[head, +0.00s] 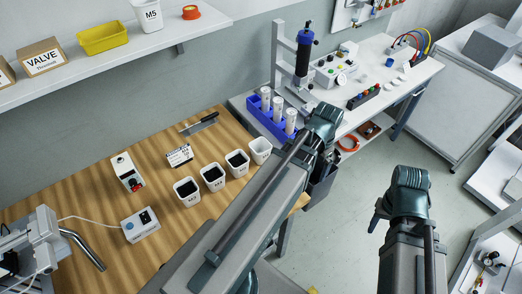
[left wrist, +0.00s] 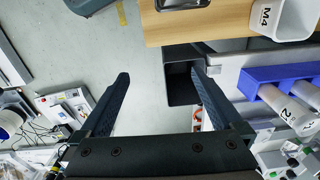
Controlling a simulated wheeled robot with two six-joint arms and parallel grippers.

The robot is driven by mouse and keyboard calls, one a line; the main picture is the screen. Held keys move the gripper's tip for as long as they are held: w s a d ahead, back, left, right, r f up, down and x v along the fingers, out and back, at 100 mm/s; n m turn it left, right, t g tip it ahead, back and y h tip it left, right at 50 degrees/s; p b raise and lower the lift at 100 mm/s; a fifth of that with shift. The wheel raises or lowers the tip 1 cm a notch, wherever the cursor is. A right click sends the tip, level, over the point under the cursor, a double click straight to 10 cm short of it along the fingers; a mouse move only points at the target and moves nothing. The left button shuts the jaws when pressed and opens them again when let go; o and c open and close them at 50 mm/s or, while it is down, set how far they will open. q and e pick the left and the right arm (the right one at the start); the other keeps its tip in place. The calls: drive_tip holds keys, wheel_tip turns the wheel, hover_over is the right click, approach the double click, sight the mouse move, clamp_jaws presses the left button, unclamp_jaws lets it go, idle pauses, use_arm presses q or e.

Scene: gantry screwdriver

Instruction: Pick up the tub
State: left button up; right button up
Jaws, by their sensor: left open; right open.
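Several small white tubs stand in a slanted row on the wooden bench, among them a front tub (head: 187,195) and the rearmost tub (head: 260,147). Some hold dark contents. In the left wrist view a white tub marked M4 (left wrist: 294,22) shows at the top right, outside the jaws. Another white tub marked M5 (head: 146,14) stands on the wall shelf. I cannot tell which tub is meant. My left gripper (left wrist: 160,78) is open and empty, beyond the bench's right end; its fingers are mostly hidden in the head view. My right gripper (head: 376,214) is open over the floor, away from the tubs.
A dark bin (head: 319,188) stands beside the bench; it also shows near the left fingers (left wrist: 181,86). A blue rack (head: 265,122) with white tubes stands on the grey table. A control box (head: 140,224) and a yellow bin (head: 102,37) on the shelf also show.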

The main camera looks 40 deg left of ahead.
use_arm(q)
drive_tip(key=w+a, duration=0.2)
drive_tip(key=a, duration=1.3)
drive_tip(key=t+b, duration=0.1)
drive_tip(key=b, duration=0.7)
hover_over(261, 152)
drive_tip(key=s+d, duration=0.1)
drive_tip(key=s, duration=0.3)
drive_tip(key=shift+h, duration=0.3)
drive_tip(key=f, duration=0.7)
drive_tip(key=shift+w+f, duration=0.15)
drive_tip(key=shift+w, duration=0.05)
drive_tip(key=f+b, duration=0.1)
drive_tip(key=w+f+b, duration=0.1)
drive_tip(key=f+b, duration=0.3)
drive_tip(key=shift+w+d+f, duration=0.15)
drive_tip(key=shift+w+d, duration=0.05)
drive_tip(key=shift+d, duration=0.2)
drive_tip(key=shift+c, duration=0.2)
drive_tip(key=c, duration=1)
